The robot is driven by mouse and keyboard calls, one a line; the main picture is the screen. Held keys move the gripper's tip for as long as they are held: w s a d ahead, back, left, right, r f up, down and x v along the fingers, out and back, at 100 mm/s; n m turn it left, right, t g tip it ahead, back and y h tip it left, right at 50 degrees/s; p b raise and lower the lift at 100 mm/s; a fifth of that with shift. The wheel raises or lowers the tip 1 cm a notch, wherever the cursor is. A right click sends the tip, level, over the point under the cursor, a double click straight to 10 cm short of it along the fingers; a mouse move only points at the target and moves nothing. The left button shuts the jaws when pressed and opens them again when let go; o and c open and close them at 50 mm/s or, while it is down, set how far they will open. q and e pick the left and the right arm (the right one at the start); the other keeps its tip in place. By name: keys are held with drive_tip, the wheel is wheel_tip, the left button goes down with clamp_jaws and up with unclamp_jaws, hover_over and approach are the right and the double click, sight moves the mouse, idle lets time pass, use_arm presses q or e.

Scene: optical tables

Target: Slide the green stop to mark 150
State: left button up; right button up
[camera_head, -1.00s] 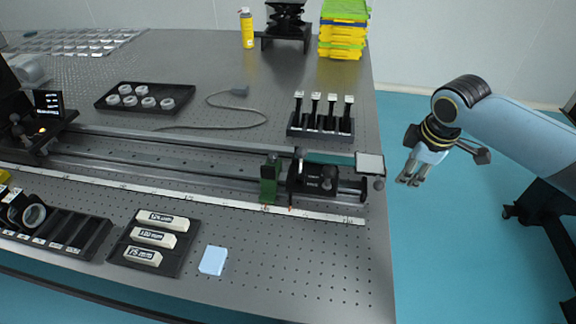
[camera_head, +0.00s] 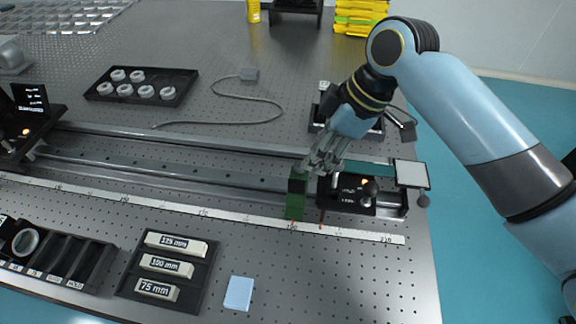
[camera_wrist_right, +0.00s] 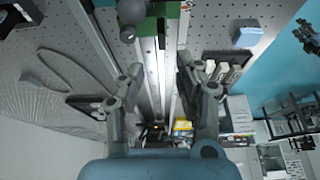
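The green stop (camera_head: 296,196) sits upright on the long rail, just left of a black carriage (camera_head: 352,192) with a round knob. Its foot reaches the white scale strip (camera_head: 250,218), whose numbers are too small to read surely. My right gripper (camera_head: 314,168) is above the rail at the stop's upper right; whether it touches the stop is unclear. In the right wrist view its two fingers (camera_wrist_right: 159,66) are spread with nothing between them, and green of the stop (camera_wrist_right: 172,10) shows at the top edge. My left gripper is not in view.
A post holder rack (camera_head: 325,112) stands behind the rail, partly hidden by my right arm. A black tray of white rings (camera_head: 140,86) and a grey cable (camera_head: 225,121) lie behind. In front are a tray of labelled blocks (camera_head: 195,285) and a light blue block (camera_head: 238,293).

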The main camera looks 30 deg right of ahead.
sight(297, 182)
drive_tip(key=x, duration=0.6)
drive_tip(key=shift+s+a, duration=0.15)
drive_tip(key=shift+x, duration=2.05)
drive_tip(key=shift+c, duration=0.8)
drive_tip(key=c, duration=0.4)
clamp_jaws()
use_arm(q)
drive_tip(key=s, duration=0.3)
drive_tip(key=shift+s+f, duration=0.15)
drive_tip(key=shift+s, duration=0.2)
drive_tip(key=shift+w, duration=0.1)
